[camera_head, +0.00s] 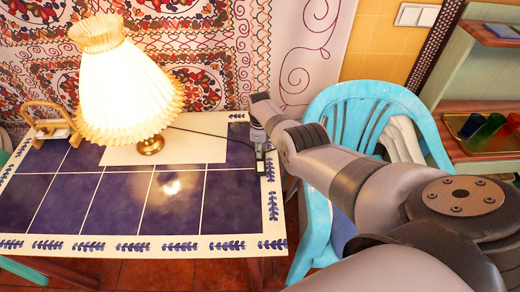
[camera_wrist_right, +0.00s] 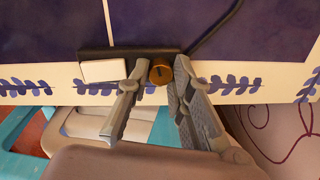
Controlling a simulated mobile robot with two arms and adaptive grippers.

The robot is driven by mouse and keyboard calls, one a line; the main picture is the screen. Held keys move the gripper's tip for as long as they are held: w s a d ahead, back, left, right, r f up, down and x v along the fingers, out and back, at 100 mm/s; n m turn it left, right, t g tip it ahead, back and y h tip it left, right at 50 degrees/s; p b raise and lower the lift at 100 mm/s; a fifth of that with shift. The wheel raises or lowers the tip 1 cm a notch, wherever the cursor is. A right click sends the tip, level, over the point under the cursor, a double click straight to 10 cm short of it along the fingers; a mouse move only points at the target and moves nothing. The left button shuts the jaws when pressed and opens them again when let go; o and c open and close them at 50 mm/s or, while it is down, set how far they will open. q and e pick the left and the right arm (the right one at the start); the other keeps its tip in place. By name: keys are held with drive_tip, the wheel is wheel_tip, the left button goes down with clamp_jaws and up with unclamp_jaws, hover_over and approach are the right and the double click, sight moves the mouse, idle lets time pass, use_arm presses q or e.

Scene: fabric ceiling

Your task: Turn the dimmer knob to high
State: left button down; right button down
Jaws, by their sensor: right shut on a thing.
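The dimmer is a dark, narrow box with a white plate, lying at the right edge of the tiled table; its box (camera_head: 261,160) shows in the head view. In the right wrist view the dimmer box (camera_wrist_right: 122,52) carries a round brown-gold knob (camera_wrist_right: 161,72) at its right end. My right gripper (camera_wrist_right: 160,69) has one finger on each side of this knob and is shut on it. In the head view the right gripper (camera_head: 260,138) is small and partly hidden by its own wrist. The knob's setting cannot be read. My left gripper is not in view.
A lit lamp with a pleated shade (camera_head: 125,90) stands on the table (camera_head: 80,205). A dark cord (camera_head: 205,132) runs from it to the dimmer. A blue plastic chair (camera_head: 318,215) stands right of the table, under my right arm. Shelves (camera_head: 470,105) stand at the far right.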

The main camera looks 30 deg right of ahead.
drive_tip(key=shift+w+r+m, duration=0.1)
drive_tip(key=shift+w+m, duration=0.05)
drive_tip(key=shift+m, duration=0.75)
drive_tip(key=c, duration=1.4)
unclamp_jaws()
